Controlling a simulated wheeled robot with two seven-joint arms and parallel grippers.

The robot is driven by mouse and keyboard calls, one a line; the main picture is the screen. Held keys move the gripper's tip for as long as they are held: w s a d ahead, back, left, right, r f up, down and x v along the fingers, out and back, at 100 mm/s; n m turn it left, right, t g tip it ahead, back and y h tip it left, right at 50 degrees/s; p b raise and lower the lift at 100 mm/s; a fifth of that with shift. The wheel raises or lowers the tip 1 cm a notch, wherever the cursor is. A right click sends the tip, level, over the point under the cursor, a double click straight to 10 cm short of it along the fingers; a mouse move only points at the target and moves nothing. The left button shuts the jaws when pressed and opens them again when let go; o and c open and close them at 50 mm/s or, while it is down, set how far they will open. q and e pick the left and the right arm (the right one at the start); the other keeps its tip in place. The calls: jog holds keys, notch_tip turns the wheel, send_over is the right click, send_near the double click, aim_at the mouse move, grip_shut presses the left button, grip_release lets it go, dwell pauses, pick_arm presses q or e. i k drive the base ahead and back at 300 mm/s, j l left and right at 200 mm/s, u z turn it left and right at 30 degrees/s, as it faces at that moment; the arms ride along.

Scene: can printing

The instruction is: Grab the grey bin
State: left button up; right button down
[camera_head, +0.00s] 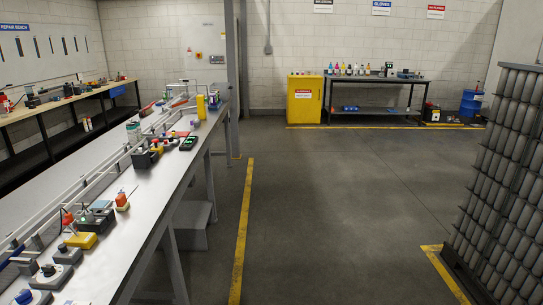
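A grey box-like shape (192,232) stands on the floor under the right edge of the long workbench at the left. It is partly hidden by the bench legs, and I cannot tell whether it is the grey bin. No other grey bin is clear to see. Neither of my grippers is in view.
The long workbench (112,236) carries several small devices and tools. A tall rack of grey cylinders (505,190) stands at the right. A yellow cabinet (304,99) and a black table (375,80) stand at the back wall. The middle floor (335,210) is clear.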

aim_at(225, 88)
jog(key=i+z, duration=0.1)
jog(key=i, duration=4.7)
jog(key=l, duration=0.1)
